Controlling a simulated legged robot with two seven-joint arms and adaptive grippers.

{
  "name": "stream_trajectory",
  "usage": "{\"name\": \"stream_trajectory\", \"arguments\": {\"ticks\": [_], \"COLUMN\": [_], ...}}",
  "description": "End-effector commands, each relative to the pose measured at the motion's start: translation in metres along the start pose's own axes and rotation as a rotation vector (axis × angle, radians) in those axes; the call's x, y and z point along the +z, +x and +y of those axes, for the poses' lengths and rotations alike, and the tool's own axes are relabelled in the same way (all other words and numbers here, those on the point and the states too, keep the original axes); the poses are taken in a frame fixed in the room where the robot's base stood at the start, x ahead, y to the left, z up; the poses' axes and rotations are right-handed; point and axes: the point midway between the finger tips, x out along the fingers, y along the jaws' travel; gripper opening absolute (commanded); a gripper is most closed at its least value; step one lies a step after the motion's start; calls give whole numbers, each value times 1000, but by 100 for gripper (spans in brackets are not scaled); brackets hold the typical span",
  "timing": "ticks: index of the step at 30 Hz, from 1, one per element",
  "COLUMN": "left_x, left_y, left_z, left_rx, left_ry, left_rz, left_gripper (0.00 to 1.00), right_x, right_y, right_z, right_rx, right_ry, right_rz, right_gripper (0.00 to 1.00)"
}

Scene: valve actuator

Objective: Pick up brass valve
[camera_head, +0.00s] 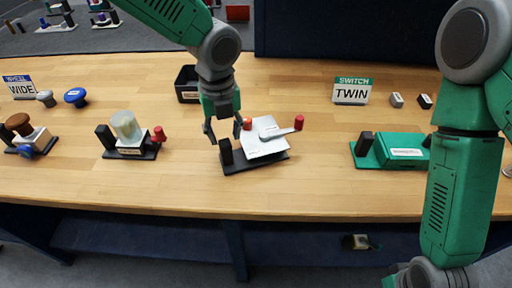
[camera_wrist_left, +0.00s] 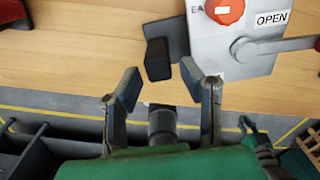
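I cannot clearly make out a brass valve. A small tan and dark object (camera_head: 357,242) lies on the shelf under the bench, too small to identify. My left gripper (camera_head: 224,130) is open and empty over the bench, just left of a white valve unit (camera_head: 264,140) on a black base. This unit has an orange-red knob and a grey lever with a red end. In the left wrist view my open fingers (camera_wrist_left: 161,88) are apart, near the unit's black post (camera_wrist_left: 157,60); the unit's white plate (camera_wrist_left: 235,45) reads OPEN. My right arm hangs at the right; its gripper is not clearly shown.
A green unit (camera_head: 405,152) stands right of the white one, and a clear-domed unit (camera_head: 127,130) left. A brown-knobbed unit (camera_head: 20,128) is farther left. A black bin (camera_head: 187,84) and TWIN sign (camera_head: 351,91) stand behind. The front bench strip is clear.

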Motion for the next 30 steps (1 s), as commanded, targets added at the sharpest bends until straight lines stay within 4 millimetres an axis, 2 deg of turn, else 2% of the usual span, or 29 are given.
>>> {"name": "stream_trajectory", "arguments": {"ticks": [3, 7, 16, 17, 19, 20, 30], "left_x": [-2, -2, -2, -2, -2, -2, -1], "left_y": [21, 37, 44, 44, 44, 44, 40], "left_z": [2, 0, 0, 0, 0, 0, 0], "left_rx": [5, 6, 3, 3, 3, 3, 0], "left_ry": [1, 1, 0, 0, 0, 0, -1], "left_rz": [3, 1, -1, 0, 0, 0, -1], "left_gripper": [34, 34, 34, 30, 6, 0, 0], "right_x": [0, 0, 0, 0, 0, 0, 0], "right_y": [0, 1, 1, 1, 1, 1, 1], "right_z": [1, 2, 2, 2, 2, 2, 1], "right_rx": [-1, -4, -4, -3, -3, -3, -2], "right_ry": [0, -1, 0, 0, 0, 0, 0], "right_rz": [0, -1, 0, 0, 0, 0, 0], "right_gripper": [0, 0, 0, 0, 0, 0, 0]}}
